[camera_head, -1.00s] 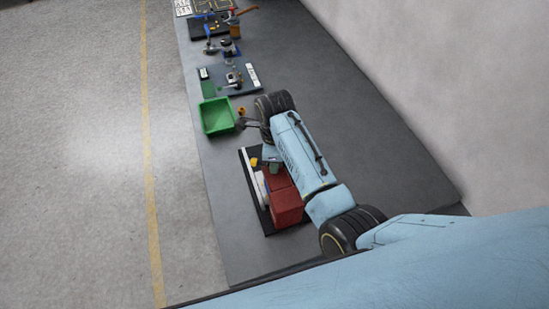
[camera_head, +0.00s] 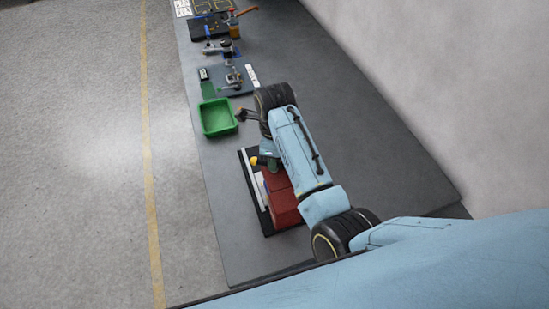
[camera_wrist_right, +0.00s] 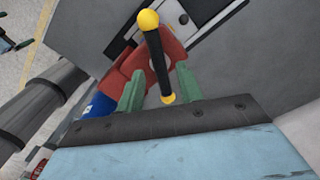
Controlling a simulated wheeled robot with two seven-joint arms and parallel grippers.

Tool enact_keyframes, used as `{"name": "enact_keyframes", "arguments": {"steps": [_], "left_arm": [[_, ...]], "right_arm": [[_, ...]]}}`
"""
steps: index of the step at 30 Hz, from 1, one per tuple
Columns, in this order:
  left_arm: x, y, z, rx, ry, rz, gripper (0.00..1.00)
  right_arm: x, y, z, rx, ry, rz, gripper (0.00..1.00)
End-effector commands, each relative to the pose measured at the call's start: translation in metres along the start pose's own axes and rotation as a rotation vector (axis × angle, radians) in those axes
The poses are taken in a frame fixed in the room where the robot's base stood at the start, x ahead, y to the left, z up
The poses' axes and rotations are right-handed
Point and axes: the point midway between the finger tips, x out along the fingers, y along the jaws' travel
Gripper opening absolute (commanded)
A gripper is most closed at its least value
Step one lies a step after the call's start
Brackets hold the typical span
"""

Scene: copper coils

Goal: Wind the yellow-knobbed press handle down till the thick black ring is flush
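The red press (camera_head: 284,206) stands on a black base (camera_head: 247,178) on the bench, partly hidden under my right arm in the head view. In the right wrist view its red body (camera_wrist_right: 137,62) lies behind the handle, a black bar (camera_wrist_right: 158,60) with a yellow knob (camera_wrist_right: 148,20) at one end and another (camera_wrist_right: 168,99) at the other. One yellow knob (camera_head: 255,160) also shows in the head view. My right gripper (camera_wrist_right: 160,82) has its green fingers apart, one on each side of the bar, with gaps visible. I cannot make out the thick black ring. My left gripper is out of view.
A green bin (camera_head: 218,117) stands beyond the press. A dark tool with a brown part (camera_head: 241,114) is beside the bin, near my arm. Further off are a small fixture (camera_head: 234,78) and other tools. The bench (camera_head: 390,170) is clear to the right, up to the wall.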

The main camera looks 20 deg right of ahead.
Motion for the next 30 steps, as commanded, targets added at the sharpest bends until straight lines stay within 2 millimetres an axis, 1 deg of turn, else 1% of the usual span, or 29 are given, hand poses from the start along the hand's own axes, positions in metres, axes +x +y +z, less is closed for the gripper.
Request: {"name": "enact_keyframes", "arguments": {"steps": [3,16,21,30], "left_arm": [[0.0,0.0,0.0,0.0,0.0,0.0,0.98],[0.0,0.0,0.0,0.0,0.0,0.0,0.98],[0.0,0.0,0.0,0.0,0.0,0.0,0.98],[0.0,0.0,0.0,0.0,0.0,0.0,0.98]], "right_arm": [[-0.011,0.0,0.001,0.0,-0.002,-0.001,0.36],[-0.043,0.0,0.001,-0.001,-0.001,-0.001,0.36],[-0.048,0.0,0.0,-0.001,0.0,0.0,0.36],[-0.047,0.0,0.0,-0.002,0.0,0.0,0.36]]}}
